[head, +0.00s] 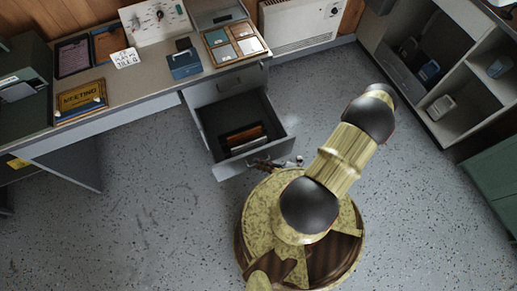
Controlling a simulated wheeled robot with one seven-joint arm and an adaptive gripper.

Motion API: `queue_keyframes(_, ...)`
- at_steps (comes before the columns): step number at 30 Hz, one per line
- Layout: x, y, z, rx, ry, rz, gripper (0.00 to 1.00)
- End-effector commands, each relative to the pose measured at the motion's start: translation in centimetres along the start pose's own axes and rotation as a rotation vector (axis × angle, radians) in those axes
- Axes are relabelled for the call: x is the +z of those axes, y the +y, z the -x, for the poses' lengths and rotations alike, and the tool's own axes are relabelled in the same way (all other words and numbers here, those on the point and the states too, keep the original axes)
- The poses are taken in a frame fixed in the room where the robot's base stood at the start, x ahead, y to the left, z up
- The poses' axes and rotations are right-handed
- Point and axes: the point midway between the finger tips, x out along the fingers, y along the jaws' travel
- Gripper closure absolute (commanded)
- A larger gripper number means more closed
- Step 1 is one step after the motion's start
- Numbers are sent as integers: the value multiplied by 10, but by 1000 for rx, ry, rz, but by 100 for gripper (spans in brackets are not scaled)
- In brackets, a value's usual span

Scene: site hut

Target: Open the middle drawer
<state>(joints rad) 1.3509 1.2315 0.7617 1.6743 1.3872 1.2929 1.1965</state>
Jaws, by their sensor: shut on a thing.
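The drawer unit (227,83) stands under the right end of the desk, with its top drawer shut. The drawer below it, the middle drawer (207,127), is pulled far out over the floor. Brown and dark folder-like things (245,138) lie inside it. My gripper (276,164) is at the outer side of this drawer's front, shut, apparently on the drawer handle. The handle itself is too small and covered to make out. Anything lower in the unit is hidden by the open drawer.
The desk (150,92) carries trays, a MEETING sign (82,98), a blue box (184,64) and a sectioned tray (233,44). A white heater (300,24) is at the back wall. Open shelving (457,65) stands at the right.

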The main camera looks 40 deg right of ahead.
Motion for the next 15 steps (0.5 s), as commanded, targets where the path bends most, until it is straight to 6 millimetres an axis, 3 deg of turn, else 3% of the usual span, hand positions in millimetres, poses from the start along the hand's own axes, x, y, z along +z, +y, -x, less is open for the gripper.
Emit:
queue_keyframes(14,0,-1,2,-1,-1,1,100)
queue_keyframes(15,0,-1,2,-1,-1,1,91)
